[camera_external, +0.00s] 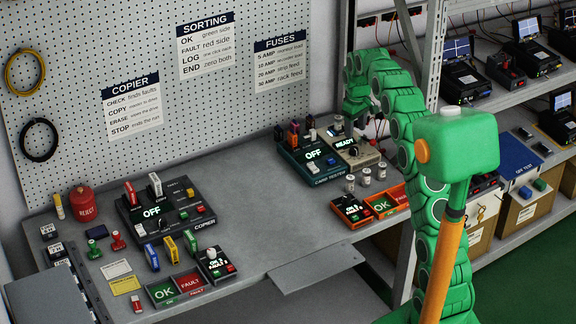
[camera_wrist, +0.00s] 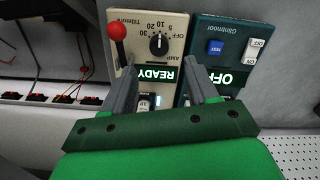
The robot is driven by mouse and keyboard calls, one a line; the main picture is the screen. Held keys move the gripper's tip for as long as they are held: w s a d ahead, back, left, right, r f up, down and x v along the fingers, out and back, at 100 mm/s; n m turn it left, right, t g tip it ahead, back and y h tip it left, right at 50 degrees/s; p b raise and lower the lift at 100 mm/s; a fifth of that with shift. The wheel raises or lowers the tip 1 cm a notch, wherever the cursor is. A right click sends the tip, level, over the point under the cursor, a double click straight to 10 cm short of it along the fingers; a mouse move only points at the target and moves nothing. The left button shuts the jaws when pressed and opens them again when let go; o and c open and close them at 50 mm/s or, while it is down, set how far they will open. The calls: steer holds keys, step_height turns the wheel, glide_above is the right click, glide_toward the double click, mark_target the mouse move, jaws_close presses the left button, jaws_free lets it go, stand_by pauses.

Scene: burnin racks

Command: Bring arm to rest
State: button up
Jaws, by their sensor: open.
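My green arm rises at the right of the external view and bends over the right end of the grey bench. My gripper (camera_external: 352,124) hangs above the back right of the bench, by the beige device. In the wrist view my gripper (camera_wrist: 160,85) shows two grey fingers spread apart with nothing between them. Beyond the fingers are the beige device (camera_wrist: 180,17), with a READY display, a dial and a red-knobbed lever, and the teal device (camera_wrist: 222,32), with an OFF display. Both also stand on the bench in the external view.
The bench (camera_external: 262,190) has a clear middle. A copier unit (camera_external: 165,212), a red reject can (camera_external: 83,203) and OK and FAULT trays stand at left. An orange-edged sorting unit (camera_external: 352,210) is at right. A metal rack (camera_external: 430,65) with devices stands beside my arm; a pegboard is behind.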

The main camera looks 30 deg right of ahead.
steer(key=s+a+r, duration=0.4)
steer(key=s, duration=0.4)
steer(key=s+a+r+m, duration=0.1)
steer(key=s+a+r, duration=0.35)
steer(key=s, duration=0.35)
steer(key=s+a+r, duration=0.3)
steer(key=s+a, duration=0.2)
steer(key=s, duration=0.3)
steer(key=s+a+f+m+g, duration=0.1)
steer(key=s+a, duration=0.2)
steer(key=s, duration=1.2)
steer(key=s+a+f+m, duration=0.1)
steer(key=s+a+f, duration=0.1)
steer(key=s, duration=1.4)
steer(key=shift+s+a+f+g, duration=0.3)
steer(key=shift+a+g, duration=0.1)
steer(key=shift+a, duration=0.05)
steer(key=shift+c, duration=0.4)
steer(key=shift+w, duration=0.1)
